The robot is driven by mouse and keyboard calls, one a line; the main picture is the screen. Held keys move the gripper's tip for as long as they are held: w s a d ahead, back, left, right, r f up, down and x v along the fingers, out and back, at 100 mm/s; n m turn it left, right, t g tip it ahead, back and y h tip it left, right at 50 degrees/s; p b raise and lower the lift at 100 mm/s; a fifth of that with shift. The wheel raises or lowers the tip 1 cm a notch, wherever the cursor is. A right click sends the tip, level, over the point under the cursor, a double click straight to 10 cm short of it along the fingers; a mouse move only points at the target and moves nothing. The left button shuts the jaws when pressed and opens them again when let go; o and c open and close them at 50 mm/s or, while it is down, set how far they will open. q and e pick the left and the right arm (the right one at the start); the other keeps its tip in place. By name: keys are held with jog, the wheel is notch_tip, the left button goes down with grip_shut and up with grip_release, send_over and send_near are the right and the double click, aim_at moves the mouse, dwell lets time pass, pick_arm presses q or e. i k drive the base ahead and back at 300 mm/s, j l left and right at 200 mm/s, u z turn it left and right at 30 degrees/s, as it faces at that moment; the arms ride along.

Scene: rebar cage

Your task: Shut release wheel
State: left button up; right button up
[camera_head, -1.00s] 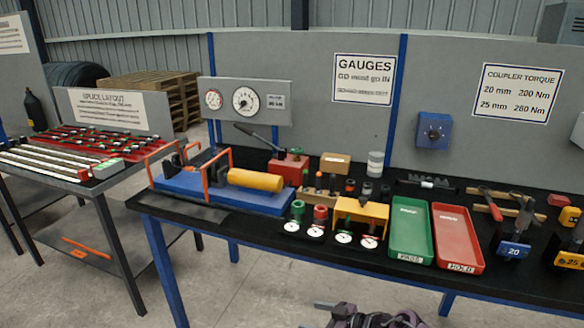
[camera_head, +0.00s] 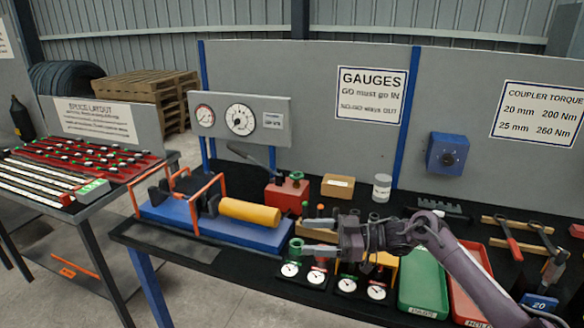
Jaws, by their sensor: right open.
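The release wheel (camera_head: 296,176) is a small green wheel on top of the red pump block (camera_head: 287,197), behind the blue press bed (camera_head: 205,226). My right gripper (camera_head: 307,236) comes in from the right, its open fingers pointing left. The pump's dark lever (camera_head: 246,157) slants up to the left. My left gripper is not in view.
A yellow cylinder (camera_head: 250,212) and an orange frame (camera_head: 210,190) sit on the press bed. Dial gauges (camera_head: 290,269) lie below my gripper. A cardboard box (camera_head: 338,186) and white tub (camera_head: 381,187) stand right of the pump. Green (camera_head: 423,280) and red trays lie under my arm.

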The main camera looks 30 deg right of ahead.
aim_at(294, 176)
jog(key=i+l, duration=1.15)
jog(key=i, duration=0.1)
